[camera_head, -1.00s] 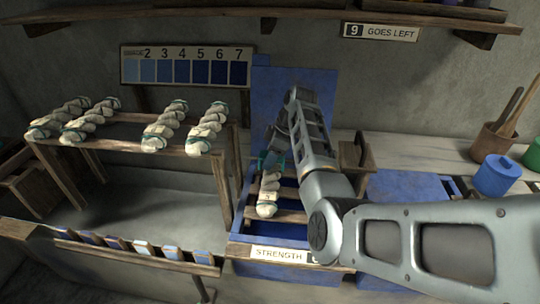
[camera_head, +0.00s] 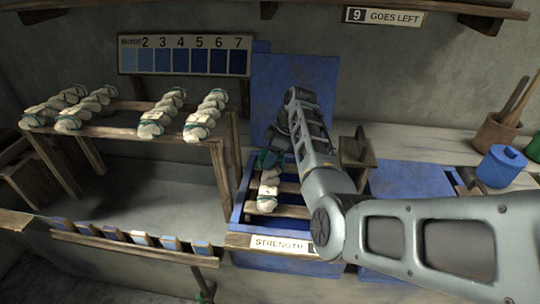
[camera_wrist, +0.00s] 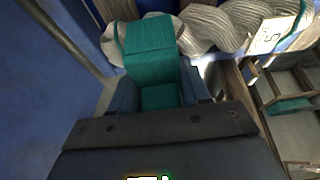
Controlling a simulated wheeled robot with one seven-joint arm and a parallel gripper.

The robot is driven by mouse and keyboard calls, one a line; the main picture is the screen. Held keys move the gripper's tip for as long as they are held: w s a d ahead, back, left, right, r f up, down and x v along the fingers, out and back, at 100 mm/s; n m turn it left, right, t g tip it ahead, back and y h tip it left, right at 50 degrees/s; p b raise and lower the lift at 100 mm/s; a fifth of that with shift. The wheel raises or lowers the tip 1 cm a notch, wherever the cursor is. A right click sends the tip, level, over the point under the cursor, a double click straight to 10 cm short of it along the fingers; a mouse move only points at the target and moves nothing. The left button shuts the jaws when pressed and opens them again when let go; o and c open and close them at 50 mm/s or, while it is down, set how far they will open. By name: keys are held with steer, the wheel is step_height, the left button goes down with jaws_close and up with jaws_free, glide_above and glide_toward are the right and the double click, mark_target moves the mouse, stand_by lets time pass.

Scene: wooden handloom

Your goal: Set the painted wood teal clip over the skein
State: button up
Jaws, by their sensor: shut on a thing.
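The teal clip (camera_wrist: 152,40) is held in my gripper (camera_wrist: 160,95), seen in the wrist view. The clip's far end lies over or against the grey-white skein (camera_wrist: 205,28); I cannot tell whether it straddles it fully. In the head view the same skein (camera_head: 268,190) lies on wooden slats over the blue vat, with a small tag near its middle. My gripper (camera_head: 270,158) is at the skein's far end, with a bit of teal showing there. The arm partly hides the gripper and clip.
Several tied skeins (camera_head: 210,115) lie on a wooden rack at left. A row of blue swatches (camera_head: 140,238) stands at the front left. A blue raised lid (camera_head: 310,80) is behind the vat. A wooden block (camera_head: 357,150) and blue pot (camera_head: 500,166) are to the right.

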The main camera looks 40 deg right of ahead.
steer(key=o, duration=1.1)
